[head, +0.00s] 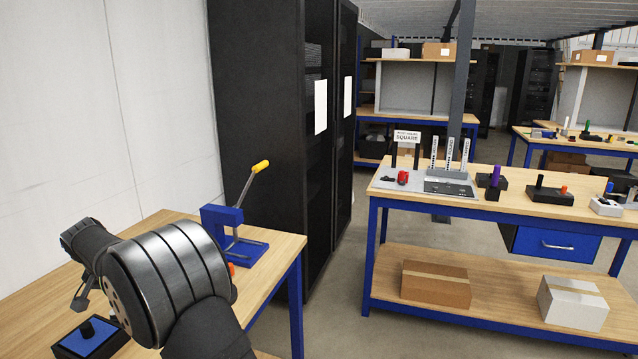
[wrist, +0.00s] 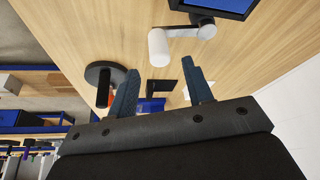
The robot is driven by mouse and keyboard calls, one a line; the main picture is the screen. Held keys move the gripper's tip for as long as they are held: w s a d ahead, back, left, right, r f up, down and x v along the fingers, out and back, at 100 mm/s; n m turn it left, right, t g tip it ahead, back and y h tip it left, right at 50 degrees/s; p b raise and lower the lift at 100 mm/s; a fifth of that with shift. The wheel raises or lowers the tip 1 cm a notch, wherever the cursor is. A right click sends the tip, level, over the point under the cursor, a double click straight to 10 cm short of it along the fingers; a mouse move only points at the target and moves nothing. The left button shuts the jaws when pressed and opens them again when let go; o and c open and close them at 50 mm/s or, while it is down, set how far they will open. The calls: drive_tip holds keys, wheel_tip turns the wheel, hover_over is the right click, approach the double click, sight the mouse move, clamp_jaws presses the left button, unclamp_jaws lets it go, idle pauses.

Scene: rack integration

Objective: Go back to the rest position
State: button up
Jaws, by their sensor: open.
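My gripper (wrist: 159,67) is open in the wrist view, its two dark fingers spread apart with nothing held between them. Wood tabletop shows beyond the fingertips. A white cylindrical handle (wrist: 158,47) on a grey crank lies beyond and between the tips in the picture. A black round base with an upright black handle (wrist: 104,88) shows beside the left finger. In the head view my arm's large grey joint covers part of the left workbench (head: 272,226), and the fingers cannot be made out clearly there.
On the left workbench stands a blue lever press (head: 222,216) with a yellow-tipped handle; a black box with a blue top (head: 88,337) sits at the front. Tall black cabinets (head: 262,110) rise behind. The right workbench (head: 400,203) holds several fixtures, with cartons (head: 436,285) below.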

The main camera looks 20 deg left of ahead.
drive_tip(key=x, duration=0.6)
drive_tip(key=shift+w+f, duration=0.15)
drive_tip(key=shift+f, duration=0.25)
drive_tip(key=shift+r, duration=0.1)
